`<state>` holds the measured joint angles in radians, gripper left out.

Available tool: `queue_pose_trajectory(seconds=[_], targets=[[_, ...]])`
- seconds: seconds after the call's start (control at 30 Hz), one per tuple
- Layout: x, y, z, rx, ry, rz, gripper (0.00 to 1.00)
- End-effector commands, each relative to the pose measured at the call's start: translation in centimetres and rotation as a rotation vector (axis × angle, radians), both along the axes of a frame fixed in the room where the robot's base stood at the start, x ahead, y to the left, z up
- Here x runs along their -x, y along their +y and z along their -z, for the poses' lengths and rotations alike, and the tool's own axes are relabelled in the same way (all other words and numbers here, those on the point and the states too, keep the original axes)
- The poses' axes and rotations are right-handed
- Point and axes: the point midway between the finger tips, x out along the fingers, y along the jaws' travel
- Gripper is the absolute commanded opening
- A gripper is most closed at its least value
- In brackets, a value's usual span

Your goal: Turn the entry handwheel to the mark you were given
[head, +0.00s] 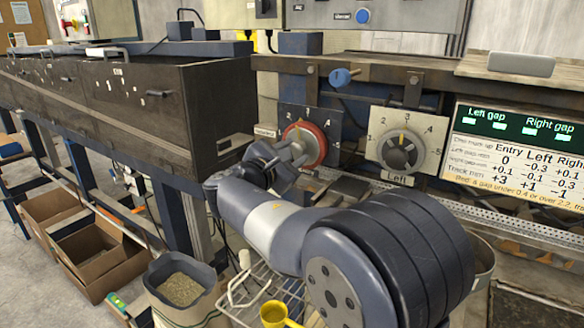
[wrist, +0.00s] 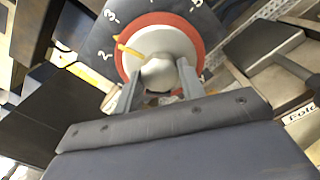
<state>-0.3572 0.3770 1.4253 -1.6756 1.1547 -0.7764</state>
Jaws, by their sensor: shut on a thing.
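The entry handwheel (head: 319,143) is a red-rimmed wheel on a dark dial plate (head: 328,118) with white numbers, left of centre on the machine. In the wrist view the red rim (wrist: 197,39) surrounds a grey face and a pale round hub (wrist: 158,73). A yellow pointer (wrist: 127,46) on it lies between the printed 2 and 3, at the upper left. My gripper (head: 294,152) reaches the wheel from the front. In the wrist view my gripper (wrist: 157,84) is shut on the hub, one finger on each side. The lower dial is partly hidden by my gripper.
A second handwheel (head: 399,152), dark grey and labelled Left, is on a pale dial right of the entry wheel. A printed chart (head: 515,165) under a green gap display (head: 520,127) stands at the right. A dark cabinet (head: 150,100) is at the left, with bins on the floor.

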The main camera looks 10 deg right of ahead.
Motion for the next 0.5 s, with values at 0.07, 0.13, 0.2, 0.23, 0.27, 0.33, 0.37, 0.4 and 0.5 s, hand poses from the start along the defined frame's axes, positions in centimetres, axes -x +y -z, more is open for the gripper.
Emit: queue_pose_trajectory(seconds=[0.07,0.13,0.2,0.23,0.27,0.33,0.37,0.4,0.5], targets=[[0.00,0.00,0.54,-0.039,-0.039,0.000,0.15],[0.02,0.00,0.49,-0.069,-0.069,0.000,0.15],[0.01,0.00,0.41,-0.097,-0.097,0.001,0.15],[0.01,0.00,0.39,-0.107,-0.106,0.001,0.15],[0.01,0.00,0.38,-0.117,-0.115,0.000,0.15],[0.01,0.00,0.32,-0.135,-0.135,0.001,0.15],[0.00,0.01,0.28,-0.142,-0.141,0.001,0.15],[0.00,0.00,0.23,-0.150,-0.149,0.001,0.15],[-0.01,0.01,0.16,-0.164,-0.164,0.001,0.15]])
